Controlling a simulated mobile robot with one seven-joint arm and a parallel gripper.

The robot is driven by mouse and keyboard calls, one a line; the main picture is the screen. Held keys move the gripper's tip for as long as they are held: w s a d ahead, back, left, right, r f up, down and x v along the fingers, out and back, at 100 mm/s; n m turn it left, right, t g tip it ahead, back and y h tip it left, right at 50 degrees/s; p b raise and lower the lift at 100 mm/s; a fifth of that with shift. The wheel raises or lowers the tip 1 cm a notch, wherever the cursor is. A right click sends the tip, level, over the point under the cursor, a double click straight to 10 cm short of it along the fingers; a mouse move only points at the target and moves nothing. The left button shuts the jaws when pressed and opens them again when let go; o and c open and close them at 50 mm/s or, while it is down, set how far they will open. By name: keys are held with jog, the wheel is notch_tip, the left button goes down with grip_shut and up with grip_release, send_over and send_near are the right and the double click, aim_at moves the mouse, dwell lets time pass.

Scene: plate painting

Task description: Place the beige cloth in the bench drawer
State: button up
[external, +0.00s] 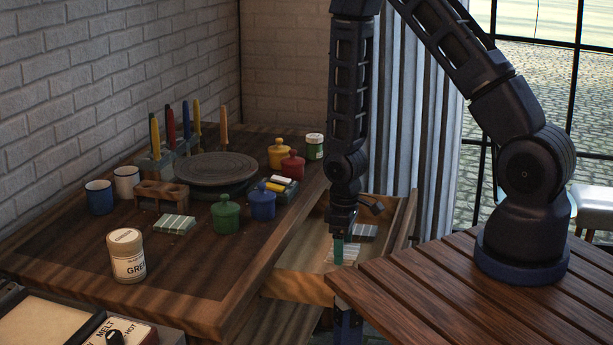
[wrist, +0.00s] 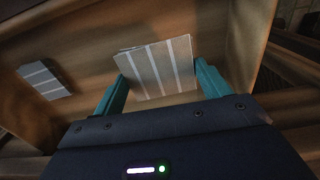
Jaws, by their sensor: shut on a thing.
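The bench drawer (external: 290,285) is pulled open beside the bench, and its wooden floor and walls show in the wrist view (wrist: 215,30). My gripper (external: 339,252) points down inside the drawer area. In the wrist view its teal fingers (wrist: 160,75) are shut on the opposite edges of a flat beige cloth with pale stripes (wrist: 158,66). The cloth shows partly behind the fingers in the external view (external: 351,253). I cannot tell whether it touches the drawer floor. A second, greyer striped cloth (external: 364,231) lies in the drawer, apart from my gripper; it also shows in the wrist view (wrist: 44,80).
A green striped cloth (external: 174,225) lies on the bench (external: 190,262). A turntable (external: 215,168), lidded pots including a blue one (external: 262,203), mugs and a labelled jar (external: 128,258) stand there too. A slatted table (external: 430,290) is close to the drawer's right.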

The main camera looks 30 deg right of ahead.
jog(key=shift+f, duration=3)
jog(key=o, duration=1)
jog(key=shift+f, duration=0.1)
jog(key=shift+c, duration=0.2)
